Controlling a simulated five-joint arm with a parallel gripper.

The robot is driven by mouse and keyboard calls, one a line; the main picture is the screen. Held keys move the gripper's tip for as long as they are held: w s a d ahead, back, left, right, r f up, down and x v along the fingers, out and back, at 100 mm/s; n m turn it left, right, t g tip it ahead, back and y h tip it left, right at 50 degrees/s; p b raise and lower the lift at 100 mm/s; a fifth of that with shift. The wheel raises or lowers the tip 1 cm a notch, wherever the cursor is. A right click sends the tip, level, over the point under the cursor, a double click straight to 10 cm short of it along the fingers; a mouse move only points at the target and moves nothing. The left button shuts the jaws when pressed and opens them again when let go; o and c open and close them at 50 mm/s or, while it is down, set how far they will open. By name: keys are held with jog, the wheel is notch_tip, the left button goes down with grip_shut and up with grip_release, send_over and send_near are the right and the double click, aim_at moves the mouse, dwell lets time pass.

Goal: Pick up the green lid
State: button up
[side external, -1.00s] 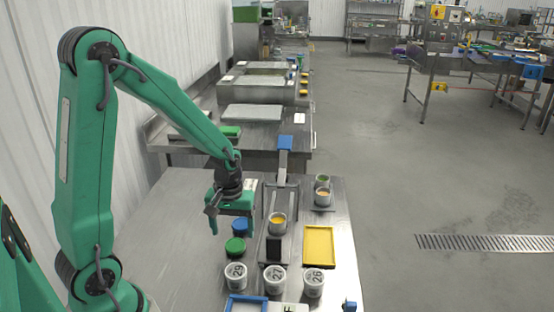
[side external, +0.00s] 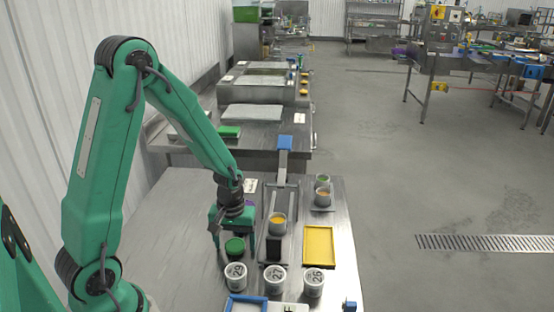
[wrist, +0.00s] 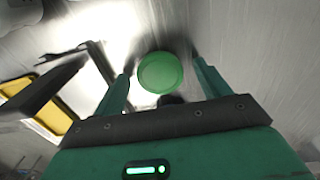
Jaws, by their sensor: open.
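The green lid (side external: 235,246) is a round disc on the steel table, just behind the row of white tubs. In the wrist view the lid (wrist: 160,72) lies between the two fingertips, with a gap on either side. My gripper (side external: 234,241) is open and empty, pointing down over the lid with one finger to each side. I cannot tell how far the fingertips are above the table. In the wrist view my gripper (wrist: 161,68) straddles the lid, and neither finger touches it.
White numbered tubs (side external: 275,281) stand in front of the lid. A yellow tray (side external: 319,246) lies further right. The table left of the lid is clear.

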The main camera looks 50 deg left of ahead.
aim_at(236, 246)
jog(key=shift+c, duration=0.2)
jog(key=c, duration=1)
jog(key=shift+r, duration=0.2)
jog(key=shift+r, duration=0.8)
jog(key=r, duration=0.2)
jog(key=shift+s+d+r, duration=0.1)
jog(key=shift+d+r, duration=0.2)
jog(key=shift+d, duration=0.05)
jog(key=s+d+r, duration=0.3)
jog(key=d+r, duration=0.3)
jog(key=d, duration=0.4)
jog(key=shift+s+d+r, duration=0.2)
jog(key=shift+s+r, duration=0.05)
